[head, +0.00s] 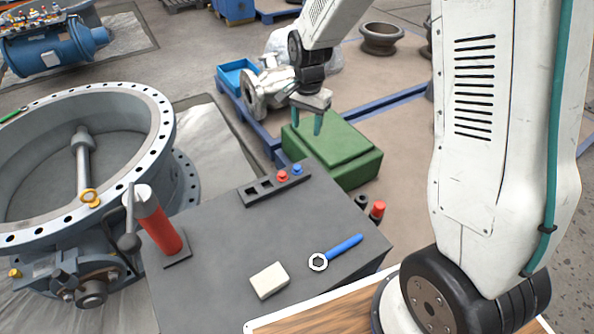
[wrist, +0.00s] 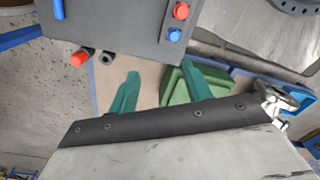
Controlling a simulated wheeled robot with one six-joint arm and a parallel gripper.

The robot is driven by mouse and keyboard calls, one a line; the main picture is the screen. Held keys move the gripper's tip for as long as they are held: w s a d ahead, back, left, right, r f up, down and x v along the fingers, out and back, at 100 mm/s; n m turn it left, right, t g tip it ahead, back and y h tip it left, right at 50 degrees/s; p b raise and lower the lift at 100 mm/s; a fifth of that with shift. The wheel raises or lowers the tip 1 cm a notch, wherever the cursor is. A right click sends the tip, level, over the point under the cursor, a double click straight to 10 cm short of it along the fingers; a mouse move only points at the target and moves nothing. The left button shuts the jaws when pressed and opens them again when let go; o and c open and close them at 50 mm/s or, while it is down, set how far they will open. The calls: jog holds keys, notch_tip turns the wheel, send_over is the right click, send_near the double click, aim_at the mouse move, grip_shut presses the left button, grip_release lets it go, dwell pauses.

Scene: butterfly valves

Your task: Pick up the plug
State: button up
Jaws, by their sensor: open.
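A red plug (head: 282,177) and a blue plug (head: 297,169) sit in a dark holder (head: 262,187) with two empty square openings, at the far edge of the dark table. The red plug (wrist: 181,11) and blue plug (wrist: 175,35) also show in the wrist view. Another red-capped piece (head: 378,209) is beside a black piece (head: 361,201) at the table's right edge; their support is unclear. My gripper (head: 306,122) is open and empty, beyond the holder and over the green case. In the wrist view its teal fingers (wrist: 161,70) are spread apart.
The dark table (head: 220,240) carries a red cylinder (head: 160,228), a white block (head: 269,281) and a blue-handled ring tool (head: 340,250). A large flanged valve (head: 150,110) stands left. The green case (head: 345,150) and a blue bin (head: 238,74) lie beyond the table.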

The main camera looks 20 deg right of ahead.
aim_at(297, 167)
jog(key=w+f+m, duration=0.1)
jog(key=f, duration=0.3)
jog(key=w+f, duration=0.2)
jog(key=f, duration=0.3)
jog(key=w+f+m, duration=0.1)
jog(key=f, duration=0.3)
jog(key=shift+w+a+f+m, duration=0.25)
jog(key=shift+a+f+m, duration=0.05)
jog(key=shift+a+f, duration=0.1)
jog(key=f, duration=0.5)
jog(key=shift+s+a+f, duration=0.2)
jog(key=shift+s, duration=0.1)
grip_shut()
